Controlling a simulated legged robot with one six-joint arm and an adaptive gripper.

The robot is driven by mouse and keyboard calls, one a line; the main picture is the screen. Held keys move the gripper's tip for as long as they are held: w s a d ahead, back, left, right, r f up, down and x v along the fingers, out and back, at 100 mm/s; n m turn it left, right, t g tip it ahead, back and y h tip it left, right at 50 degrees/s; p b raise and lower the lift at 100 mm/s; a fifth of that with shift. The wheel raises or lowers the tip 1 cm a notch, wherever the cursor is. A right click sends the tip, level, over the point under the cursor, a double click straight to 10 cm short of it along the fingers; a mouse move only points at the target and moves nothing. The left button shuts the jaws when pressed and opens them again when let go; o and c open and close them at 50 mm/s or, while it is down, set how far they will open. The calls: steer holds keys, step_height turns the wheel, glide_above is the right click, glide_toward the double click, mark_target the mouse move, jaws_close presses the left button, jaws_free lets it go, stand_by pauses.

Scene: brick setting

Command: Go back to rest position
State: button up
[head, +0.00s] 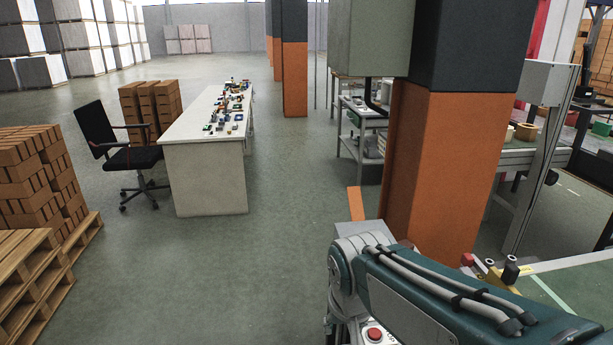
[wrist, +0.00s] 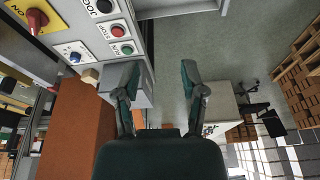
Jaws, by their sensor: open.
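My gripper (wrist: 158,85) shows in the wrist view with its two dark green fingers apart and nothing between them. Grey floor shows beyond the fingers. In the head view my teal arm is folded at the lower right; the gripper itself cannot be made out there.
An orange and black column (head: 450,165) stands just beyond my arm. A white table (head: 207,180) with small parts, an office chair (head: 130,155), brick stacks (head: 35,175) and wooden pallets (head: 35,275) are to the left. Floor between table and column is open.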

steer(key=s+d+r+t, duration=0.2)
steer(key=s+d, duration=0.7)
steer(key=s, duration=0.2)
steer(key=shift+d+r, duration=0.15)
steer(key=shift+r, duration=0.1)
steer(key=shift+s, duration=0.15)
